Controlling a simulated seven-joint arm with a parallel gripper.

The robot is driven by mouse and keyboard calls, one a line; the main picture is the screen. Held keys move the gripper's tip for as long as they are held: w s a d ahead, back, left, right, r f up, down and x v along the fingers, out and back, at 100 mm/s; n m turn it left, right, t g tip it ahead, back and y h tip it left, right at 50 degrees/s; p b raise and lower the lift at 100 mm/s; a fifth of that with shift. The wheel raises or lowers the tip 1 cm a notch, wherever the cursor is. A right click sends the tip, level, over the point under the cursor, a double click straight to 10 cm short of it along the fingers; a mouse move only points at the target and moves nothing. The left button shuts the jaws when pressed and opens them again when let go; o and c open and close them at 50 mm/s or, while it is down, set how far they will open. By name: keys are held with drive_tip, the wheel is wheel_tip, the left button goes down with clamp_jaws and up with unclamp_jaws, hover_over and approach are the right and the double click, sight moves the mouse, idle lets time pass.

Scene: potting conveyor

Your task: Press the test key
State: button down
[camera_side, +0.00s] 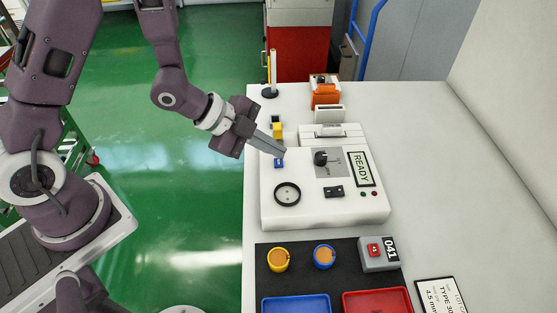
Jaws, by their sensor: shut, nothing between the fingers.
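A white test unit (345,208) with a READY display (362,169) lies on the bench. On its top are a small blue key (279,162) at the left edge, a black knob (321,157) on a grey plate, a black ring (287,194) and a small black block (334,192). Which of these is the test key I cannot tell from any readable label. My gripper (284,150) is shut and empty, pointing down to the right. Its tips are over the unit's upper left part, just above the blue key in the picture; whether they touch the unit is unclear.
In front are a yellow cup (278,260), a blue cup (324,256), a grey box (379,254) with a red button, a blue tray (296,306) and a red tray (378,303). An orange device (326,95) stands behind. The bench's right side is mostly clear.

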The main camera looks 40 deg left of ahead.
sight(274, 164)
drive_tip(key=shift+f, duration=0.4)
drive_tip(key=shift+f, duration=0.4)
idle(0.5)
drive_tip(key=shift+r, duration=0.8)
wheel_tip(274, 164, up, 5)
drive_tip(key=shift+r, duration=0.1)
idle(0.5)
idle(0.4)
